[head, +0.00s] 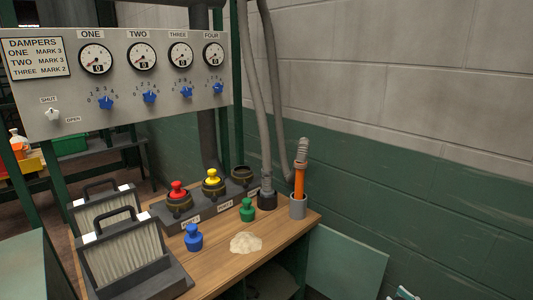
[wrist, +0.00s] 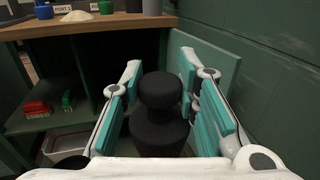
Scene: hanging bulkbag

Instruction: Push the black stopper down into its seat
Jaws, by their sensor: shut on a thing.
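The black stopper (wrist: 160,132) is between the teal-padded fingers of my gripper (wrist: 163,105) in the wrist view. Its round knob is on top and its wider body below, and it looks upright. My gripper is shut on it, in front of and below the bench top. In the head view only a bit of white and teal, likely my gripper (head: 403,293), shows at the bottom edge; the stopper is not visible there. The dark port block (head: 205,207) carries a red stopper (head: 178,190) and a yellow stopper (head: 212,178). Its rear port (head: 242,175) looks empty.
On the wooden bench (head: 222,262) stand a blue stopper (head: 193,238), a green stopper (head: 247,210), a pale powder pile (head: 246,243) and a grey holder (head: 298,207) with an orange-handled tool. Filter cartridges (head: 125,255) stand left. Hoses (head: 255,95) hang behind. A gauge panel (head: 150,110) overhangs.

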